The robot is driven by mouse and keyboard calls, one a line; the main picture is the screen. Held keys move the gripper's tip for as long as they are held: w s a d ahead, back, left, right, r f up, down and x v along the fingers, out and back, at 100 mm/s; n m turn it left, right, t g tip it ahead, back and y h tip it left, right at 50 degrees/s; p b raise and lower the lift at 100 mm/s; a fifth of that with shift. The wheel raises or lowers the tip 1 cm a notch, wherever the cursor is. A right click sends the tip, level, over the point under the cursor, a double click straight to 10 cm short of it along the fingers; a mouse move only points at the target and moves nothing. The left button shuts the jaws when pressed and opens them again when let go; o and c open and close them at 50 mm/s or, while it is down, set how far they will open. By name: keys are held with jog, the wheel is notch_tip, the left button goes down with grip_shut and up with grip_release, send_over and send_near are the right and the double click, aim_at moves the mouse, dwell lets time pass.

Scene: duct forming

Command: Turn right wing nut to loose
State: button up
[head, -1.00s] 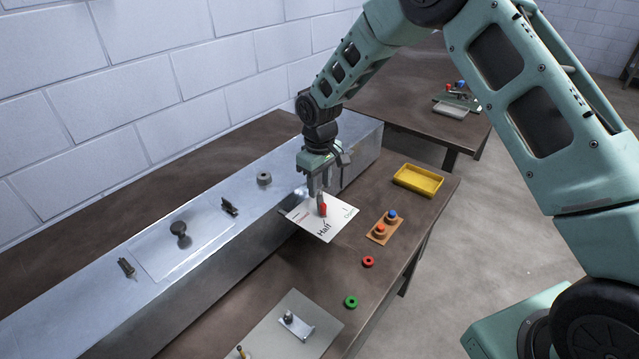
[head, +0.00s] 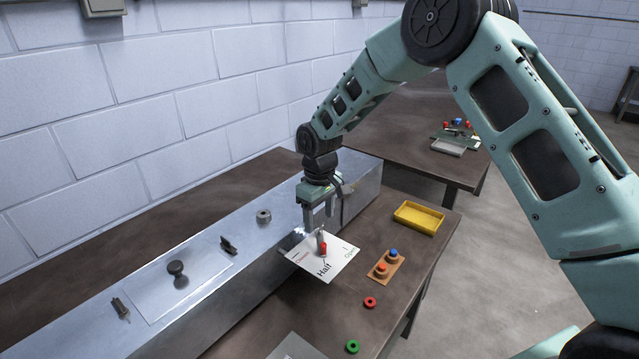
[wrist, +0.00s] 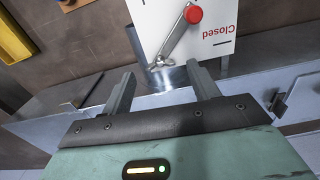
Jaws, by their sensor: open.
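A small silver wing nut (wrist: 160,67) shows in the wrist view at the pivot end of a lever (wrist: 175,42) with a red knob (wrist: 194,14). The lever lies over a white plate (head: 318,263) marked Closed, Half and Open on the side of the metal duct. In the head view the red knob (head: 323,247) is by the word Half. My gripper (wrist: 158,75) is open, with its fingers spread to either side of the wing nut in the picture; contact cannot be told. In the head view my gripper (head: 318,229) hides the wing nut.
The long metal duct (head: 205,265) carries a dark bracket-like part (head: 229,245), a grey ring (head: 264,216) and a dark knob (head: 176,268). A yellow tray (head: 419,218), a block with two buttons (head: 385,267), a red ring (head: 370,302) and a green ring (head: 352,346) are on the table.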

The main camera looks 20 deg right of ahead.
aim_at(319, 227)
notch_tip(319, 227, up, 16)
jog(key=b, duration=0.3)
jog(key=shift+f, duration=0.25)
jog(key=s+a+n, duration=0.1)
jog(key=s+a, duration=0.3)
jog(key=s, duration=0.6)
jog(key=s+a, duration=0.5)
jog(key=s, duration=0.5)
jog(key=s+d+f, duration=0.1)
jog(key=s+f, duration=0.1)
jog(key=s, duration=0.6)
jog(key=s+d+f, duration=0.2)
jog(key=s, duration=0.7)
jog(key=shift+s+y, duration=0.2)
jog(key=shift+y, duration=0.1)
jog(key=shift+f, duration=0.1)
